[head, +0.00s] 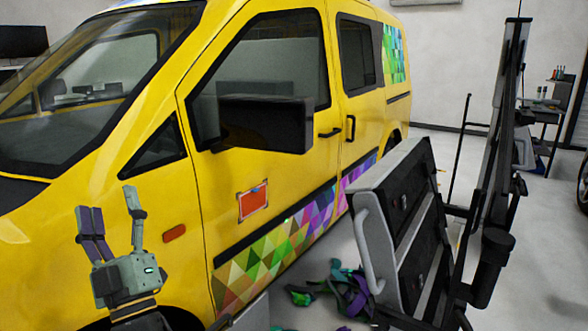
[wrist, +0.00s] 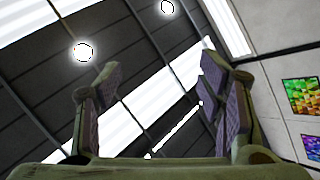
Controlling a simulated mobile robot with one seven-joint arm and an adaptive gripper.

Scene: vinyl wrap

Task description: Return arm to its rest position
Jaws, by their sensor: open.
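My gripper (head: 110,215) points upward at the lower left of the head view, in front of the yellow van's front side. Its two fingers stand apart with nothing between them. In the wrist view my gripper (wrist: 158,85) is also open and empty, with the ceiling and its lights behind it. The yellow van (head: 255,185) fills the left and middle of the head view. A small orange-red rectangular patch (head: 253,204) is on its front door, above a band of colored triangle vinyl (head: 290,228).
A grey and black cart or case (head: 385,235) with a tall dark stand (head: 500,130) is at the right. Crumpled purple and green vinyl scraps (head: 345,290) lie on the floor. The van's black mirror (head: 265,122) juts out. A small workbench (head: 548,110) stands at the back right.

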